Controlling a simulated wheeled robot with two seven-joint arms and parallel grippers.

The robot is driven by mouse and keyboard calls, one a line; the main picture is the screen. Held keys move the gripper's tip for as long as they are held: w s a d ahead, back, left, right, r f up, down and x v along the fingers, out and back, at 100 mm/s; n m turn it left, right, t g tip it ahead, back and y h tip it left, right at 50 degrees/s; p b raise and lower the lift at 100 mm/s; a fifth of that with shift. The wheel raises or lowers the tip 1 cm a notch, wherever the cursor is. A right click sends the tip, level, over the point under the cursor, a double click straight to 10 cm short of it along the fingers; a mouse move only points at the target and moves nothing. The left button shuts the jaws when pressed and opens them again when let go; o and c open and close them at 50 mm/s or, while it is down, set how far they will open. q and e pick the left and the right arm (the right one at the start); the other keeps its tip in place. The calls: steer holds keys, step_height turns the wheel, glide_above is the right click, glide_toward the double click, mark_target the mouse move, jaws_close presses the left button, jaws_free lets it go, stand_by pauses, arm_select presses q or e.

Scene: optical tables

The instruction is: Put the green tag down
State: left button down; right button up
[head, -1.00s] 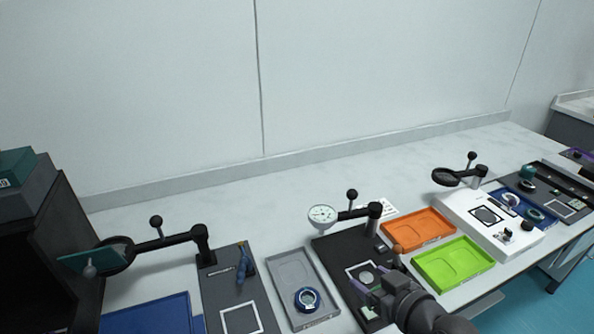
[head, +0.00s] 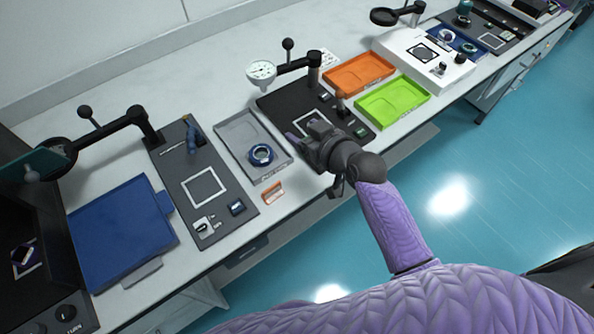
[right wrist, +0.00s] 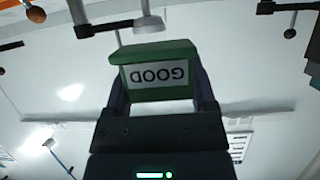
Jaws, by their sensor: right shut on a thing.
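The green tag (right wrist: 155,72) shows in the right wrist view. It has a white label reading GOOD, upside down in the picture. My right gripper (right wrist: 160,92) is shut on it, with one finger at each side. In the head view my right gripper (head: 301,139) is over the left front part of the black board (head: 284,104). The arm and gripper hide the tag there, and I cannot tell its height above the board. My left gripper is not in view.
A grey tray (head: 235,134) holds a blue ring (head: 261,155) at left. Orange (head: 345,76) and green (head: 392,104) trays lie at right. An orange piece (head: 273,193) lies near the table's front edge.

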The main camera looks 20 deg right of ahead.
mark_target(288, 162)
steer(key=shift+w+a+f+h, duration=0.1)
steer(key=shift+a+f+h, duration=0.2)
steer(key=shift+a+f, duration=0.9)
step_height(288, 162, down, 10)
steer(key=b, duration=0.5)
steer(key=shift+r+b, duration=0.1)
steer(key=shift+b, duration=0.3)
steer(key=shift+r, duration=0.1)
steer(key=o, duration=1.1)
steer(key=shift+f, duration=0.2)
